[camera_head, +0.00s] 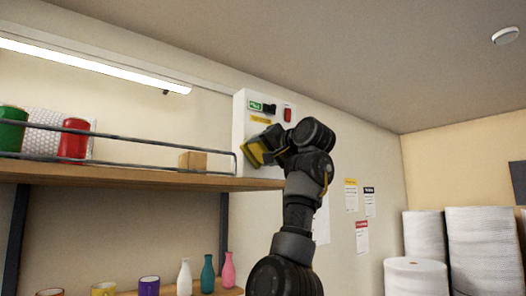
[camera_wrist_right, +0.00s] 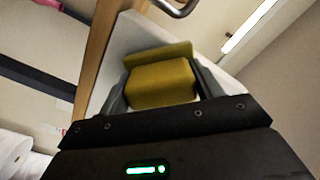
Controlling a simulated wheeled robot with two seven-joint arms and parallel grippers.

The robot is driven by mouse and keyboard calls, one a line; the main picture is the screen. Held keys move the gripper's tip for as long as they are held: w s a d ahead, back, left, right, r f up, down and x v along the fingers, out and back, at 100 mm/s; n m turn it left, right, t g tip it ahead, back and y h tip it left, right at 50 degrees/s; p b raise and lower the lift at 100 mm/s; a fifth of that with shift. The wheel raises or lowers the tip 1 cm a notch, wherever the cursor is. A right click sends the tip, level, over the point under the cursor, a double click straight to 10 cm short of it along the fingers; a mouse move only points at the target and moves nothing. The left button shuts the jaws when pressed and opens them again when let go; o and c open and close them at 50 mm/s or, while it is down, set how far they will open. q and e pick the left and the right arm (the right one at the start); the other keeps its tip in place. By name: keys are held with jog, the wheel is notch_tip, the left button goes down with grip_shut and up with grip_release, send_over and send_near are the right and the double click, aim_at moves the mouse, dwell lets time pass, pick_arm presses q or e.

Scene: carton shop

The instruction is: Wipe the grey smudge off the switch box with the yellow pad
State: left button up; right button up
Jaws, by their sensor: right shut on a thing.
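The white switch box (camera_head: 241,110) is on the wall just past the right end of the upper shelf. Its face carries a green label, a dark switch, a red switch and a yellow label. My right gripper (camera_head: 263,148) is shut on the yellow pad (camera_head: 252,152) in front of the box's lower part. In the right wrist view the pad (camera_wrist_right: 160,78) sits between the two fingers, with the white box (camera_wrist_right: 128,38) behind it. I cannot tell whether the pad touches the box. I see no grey smudge; the pad and arm cover part of the face. My left gripper is not in view.
The upper shelf (camera_head: 130,177) has a metal rail (camera_head: 150,141) along its front and ends close to the box. A small carton (camera_head: 193,161), a red cup (camera_head: 74,139) and a green cup (camera_head: 12,130) stand on it. White rolls (camera_head: 415,277) stand at the right.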

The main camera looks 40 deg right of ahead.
jog(key=d, duration=0.4)
jog(key=shift+s+p, duration=0.15)
jog(key=shift+p, duration=0.15)
jog(key=d+p, duration=0.1)
jog(key=d, duration=0.2)
jog(key=shift+d, duration=0.3)
jog(key=shift+a, duration=0.2)
